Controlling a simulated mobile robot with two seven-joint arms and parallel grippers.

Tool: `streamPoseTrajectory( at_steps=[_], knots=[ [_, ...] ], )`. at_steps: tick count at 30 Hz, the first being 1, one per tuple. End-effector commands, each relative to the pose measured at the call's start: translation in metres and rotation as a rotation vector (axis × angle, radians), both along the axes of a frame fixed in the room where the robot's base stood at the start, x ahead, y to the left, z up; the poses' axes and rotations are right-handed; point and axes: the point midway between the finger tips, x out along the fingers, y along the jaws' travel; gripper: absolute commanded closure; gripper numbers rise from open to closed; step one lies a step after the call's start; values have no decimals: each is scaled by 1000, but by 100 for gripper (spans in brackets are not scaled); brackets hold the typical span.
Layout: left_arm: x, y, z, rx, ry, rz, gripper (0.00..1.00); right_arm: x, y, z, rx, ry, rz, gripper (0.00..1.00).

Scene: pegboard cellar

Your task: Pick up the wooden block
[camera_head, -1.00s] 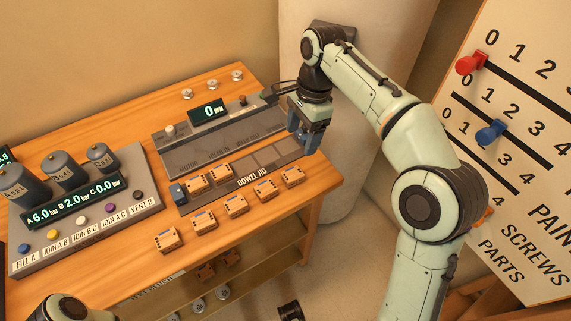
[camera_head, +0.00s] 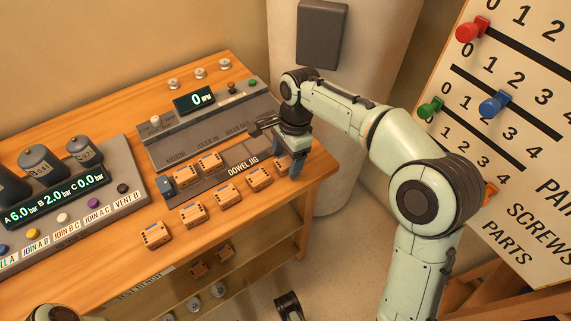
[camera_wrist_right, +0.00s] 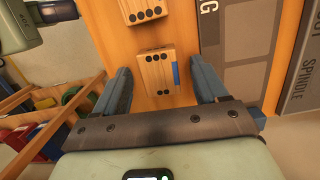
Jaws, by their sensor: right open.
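Several small wooden blocks with dark holes and blue marks lie on the wooden bench in a slanting row, among them one block (camera_head: 228,194) near the middle. In the head view, my right gripper (camera_head: 291,157) is over the right end of the row and partly hides the end block. In the right wrist view, one wooden block (camera_wrist_right: 155,74) lies between the two spread fingers of my right gripper (camera_wrist_right: 162,80), with gaps on both sides. Its height above the block is hard to judge.
The dowel jig (camera_head: 215,181) behind the row holds two more blocks and has empty slots. A grey motor panel (camera_head: 181,146) and a valve console (camera_head: 110,199) stand on the bench. The bench's front edge is close to the row.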

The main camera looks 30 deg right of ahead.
Motion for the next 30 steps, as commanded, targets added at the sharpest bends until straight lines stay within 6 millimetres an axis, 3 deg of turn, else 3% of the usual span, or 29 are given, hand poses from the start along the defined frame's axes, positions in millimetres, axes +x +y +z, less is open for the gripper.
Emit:
streamPoseTrajectory(
  at_steps=[5,11,23,30],
  knots=[
    [0,0,1,0,0,0,57,0,0,1,0,-1,0,28],
    [0,0,1,0,0,0,57,0,0,1,0,-1,0,87],
    [-1,0,2,-1,2,-1,57,1,0,6,0,-3,1,88],
    [-4,0,11,-2,14,-3,57,1,0,41,0,-6,1,88]
  ],
)
